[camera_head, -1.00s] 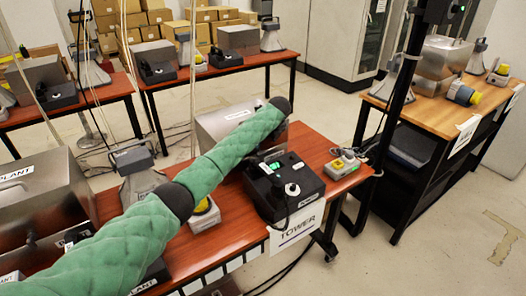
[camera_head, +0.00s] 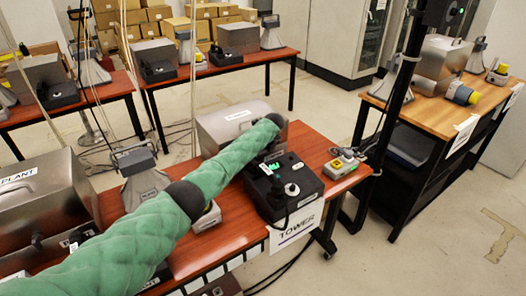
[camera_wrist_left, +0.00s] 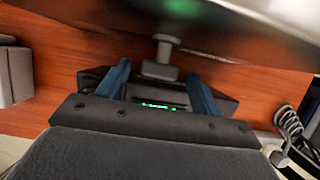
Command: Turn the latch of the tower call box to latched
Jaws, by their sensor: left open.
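The tower call box (camera_head: 217,125) is a grey metal box at the back of the red-brown table with the TOWER sign. In the left wrist view its blurred metal side (camera_wrist_left: 235,22) fills the top. A grey T-shaped latch (camera_wrist_left: 163,55) sticks out below that side. My left gripper (camera_wrist_left: 157,70) is open, with its two blue fingers apart on either side of the latch's end. I cannot tell whether they touch it. In the head view my green-sleeved left arm covers part of the box, and the latch is hidden. My right gripper is not in view.
A black desk phone unit (camera_head: 283,190) stands in front of the box. A small grey box with a yellow-green button (camera_head: 343,164) is to its right. A grey horn speaker (camera_head: 140,178) and the PLANT box (camera_head: 45,205) are to the left. A dark post (camera_head: 392,95) stands behind the table's right end.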

